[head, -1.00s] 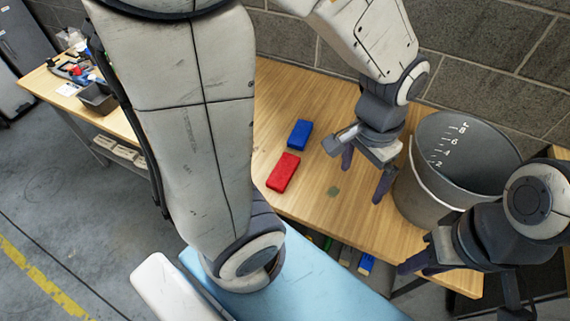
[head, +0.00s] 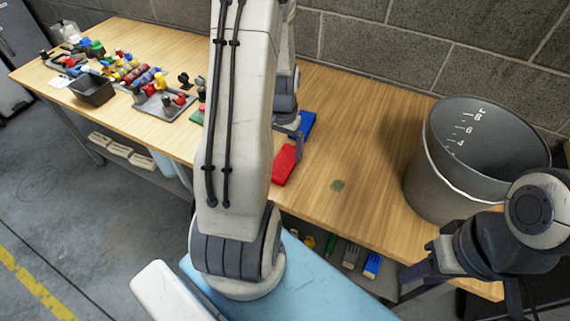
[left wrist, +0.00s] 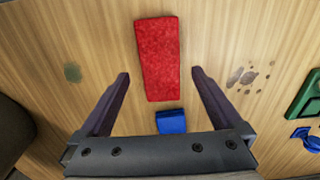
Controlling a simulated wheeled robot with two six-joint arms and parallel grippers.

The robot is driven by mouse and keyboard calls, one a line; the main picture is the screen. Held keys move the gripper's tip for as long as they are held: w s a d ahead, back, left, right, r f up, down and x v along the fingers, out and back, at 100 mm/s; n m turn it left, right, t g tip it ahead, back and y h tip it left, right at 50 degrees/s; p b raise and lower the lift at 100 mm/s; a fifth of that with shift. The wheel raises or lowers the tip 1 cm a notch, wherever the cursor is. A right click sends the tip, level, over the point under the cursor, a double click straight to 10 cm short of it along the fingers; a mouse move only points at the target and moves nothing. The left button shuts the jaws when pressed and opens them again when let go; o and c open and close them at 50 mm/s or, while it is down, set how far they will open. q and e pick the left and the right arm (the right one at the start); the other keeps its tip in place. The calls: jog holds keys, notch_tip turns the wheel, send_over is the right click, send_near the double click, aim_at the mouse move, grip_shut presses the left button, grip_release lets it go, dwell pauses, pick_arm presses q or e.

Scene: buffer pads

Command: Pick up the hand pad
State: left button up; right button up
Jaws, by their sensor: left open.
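A red pad (head: 284,165) lies on the wooden table, partly behind my left arm in the head view. A blue pad (head: 308,122) lies just behind it. In the left wrist view the red pad (left wrist: 158,55) reaches between the fingertips of my open left gripper (left wrist: 160,76), with wood showing on both sides. The blue pad (left wrist: 171,121) shows nearer the gripper's base, partly hidden by it. My left gripper is mostly hidden by its arm in the head view. My right gripper (head: 420,272) is at the table's front right; its jaw opening is unclear.
A grey bucket (head: 425,190) stands at the right of the table. A dark bin (head: 92,90) and trays of small coloured parts (head: 165,104) are on the left. A brick wall is behind.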

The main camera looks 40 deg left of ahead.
aim_at(285, 161)
pick_arm(q)
jog(key=shift+w+a+f, duration=0.1)
jog(key=shift+w+f, duration=0.1)
jog(key=shift+f, duration=1.15)
jog(key=shift+w+f, duration=0.15)
jog(key=shift+f, duration=1.15)
jog(key=c, duration=1.2)
